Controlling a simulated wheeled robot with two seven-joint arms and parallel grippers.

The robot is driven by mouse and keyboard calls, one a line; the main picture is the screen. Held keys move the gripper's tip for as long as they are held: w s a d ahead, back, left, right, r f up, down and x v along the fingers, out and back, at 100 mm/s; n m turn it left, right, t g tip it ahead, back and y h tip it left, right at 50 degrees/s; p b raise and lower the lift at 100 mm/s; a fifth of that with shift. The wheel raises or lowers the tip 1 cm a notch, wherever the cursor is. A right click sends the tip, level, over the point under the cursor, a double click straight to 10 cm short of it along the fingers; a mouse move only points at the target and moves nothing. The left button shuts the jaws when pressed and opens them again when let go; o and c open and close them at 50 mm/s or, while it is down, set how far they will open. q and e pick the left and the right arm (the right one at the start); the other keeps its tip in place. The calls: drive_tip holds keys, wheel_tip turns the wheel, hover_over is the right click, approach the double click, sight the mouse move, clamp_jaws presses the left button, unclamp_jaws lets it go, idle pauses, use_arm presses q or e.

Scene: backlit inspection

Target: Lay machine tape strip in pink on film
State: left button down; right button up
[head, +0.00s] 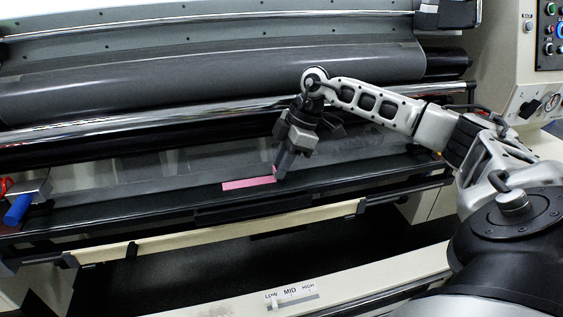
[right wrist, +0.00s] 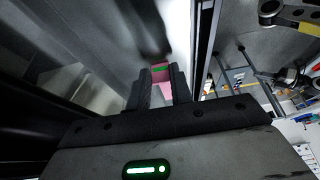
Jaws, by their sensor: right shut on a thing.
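The pink tape strip (head: 249,183) lies along the front of the clear film (head: 180,168), near the dark ledge, in the head view. My right gripper (head: 279,177) is at the strip's right end, pointing down, with its jaws shut on it. In the right wrist view the pink strip (right wrist: 161,77) shows between the two dark fingers of my right gripper (right wrist: 160,80), with a small green patch beside it. Whether the strip's whole length touches the film cannot be told. My left gripper is not in view.
Large grey rollers (head: 220,85) and a shiny metal bar span the machine behind the film. A blue-handled tool (head: 17,209) and a red item lie at the far left. A cream rail (head: 215,232) runs along the front, and a control panel (head: 549,35) stands upper right.

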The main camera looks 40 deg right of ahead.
drive_tip(key=o, duration=0.8)
drive_tip(key=shift+o, duration=0.2)
drive_tip(key=shift+d+r, duration=0.15)
drive_tip(key=shift+r, duration=0.15)
drive_tip(key=p+v, duration=0.1)
drive_tip(key=v, duration=1.4)
drive_tip(key=shift+s+r, duration=0.1)
drive_tip(key=shift+s, duration=0.05)
